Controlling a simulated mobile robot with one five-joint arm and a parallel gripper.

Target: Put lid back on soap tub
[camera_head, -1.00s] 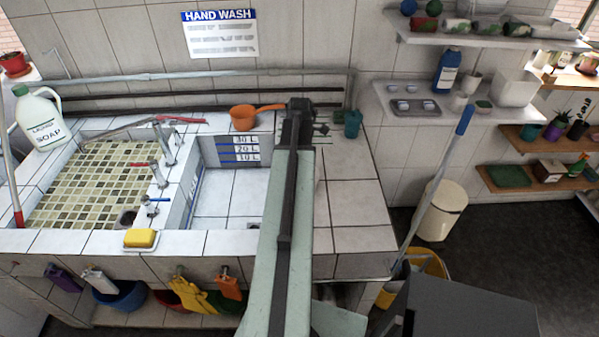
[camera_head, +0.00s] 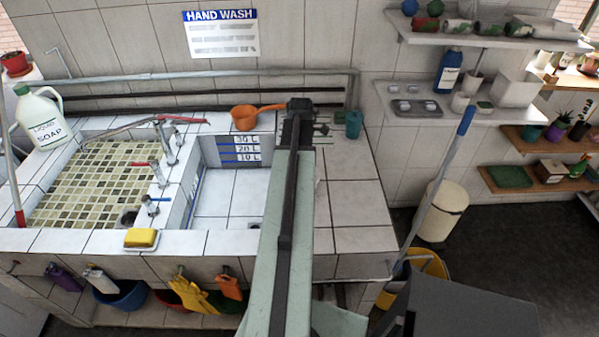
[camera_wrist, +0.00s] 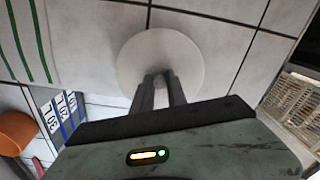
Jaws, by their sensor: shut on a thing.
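A round, pale white lid (camera_wrist: 185,55) shows in the wrist view, below the tips of my gripper (camera_wrist: 163,88). The two dark fingers are close together and shut on the middle of the lid, where its grip is mostly hidden by them. Tiles show around the lid; I cannot tell its height above them. In the head view my arm hides the lid and most of my gripper near the back of the counter. I cannot make out the soap tub in either view; the lid or my arm may cover it.
An orange dipper (camera_head: 245,118) stands left of my arm on the sink's back ledge. A teal cup (camera_head: 353,124) stands to the right. The tiled counter (camera_head: 355,205) at right is clear.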

